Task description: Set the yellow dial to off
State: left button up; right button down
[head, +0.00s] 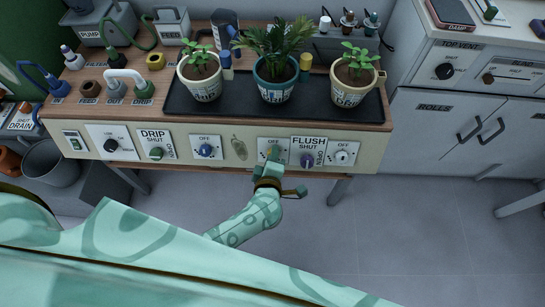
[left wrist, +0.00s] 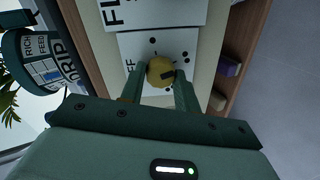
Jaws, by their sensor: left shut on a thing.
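The yellow dial (head: 273,150) is on a white plate marked OFF on the front panel of the bench, left of the FLUSH plate. My left gripper (head: 271,158) is at it and covers much of it in the head view. In the left wrist view the dial (left wrist: 158,68) sits between the two fingertips (left wrist: 160,82), which are shut on its sides. A dark mark shows on the dial's face, on the side away from the OFF lettering (left wrist: 131,67). Several dark dots surround the dial. My right gripper is in neither view.
A blue dial (head: 206,151) is to the left; the dark FLUSH knob (head: 307,160) and a white dial (head: 342,157) are close on the right. Three potted plants stand on a black tray (head: 230,108) above the panel. The floor (head: 400,220) at the front right is clear.

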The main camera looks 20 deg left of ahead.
pick_arm(q)
jog(key=shift+s+d+f+n+t+y+b, duration=0.15)
jog(key=shift+n+b, duration=2.7)
jog(key=shift+n, duration=2.55)
jog(key=shift+w+a+f+n+t+y+b, duration=0.1)
jog(key=shift+f+n+t+y+b, duration=0.1)
jog(key=shift+n+b, duration=3.95)
jog(key=shift+s+d+f+n+t+y+b, duration=0.15)
jog(key=shift+n+b, duration=1.4)
jog(key=shift+n, duration=5.1)
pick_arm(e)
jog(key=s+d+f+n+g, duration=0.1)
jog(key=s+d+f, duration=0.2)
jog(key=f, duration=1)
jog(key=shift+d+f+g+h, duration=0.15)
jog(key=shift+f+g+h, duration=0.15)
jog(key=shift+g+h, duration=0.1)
pick_arm(q)
jog(key=shift+w+r+n, duration=0.1)
jog(key=shift+r+n, duration=0.05)
jog(key=shift+n, duration=0.15)
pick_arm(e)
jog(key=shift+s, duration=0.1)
pick_arm(q)
jog(key=o, duration=1)
jog(key=shift+c, duration=0.2)
jog(key=shift+r, duration=0.1)
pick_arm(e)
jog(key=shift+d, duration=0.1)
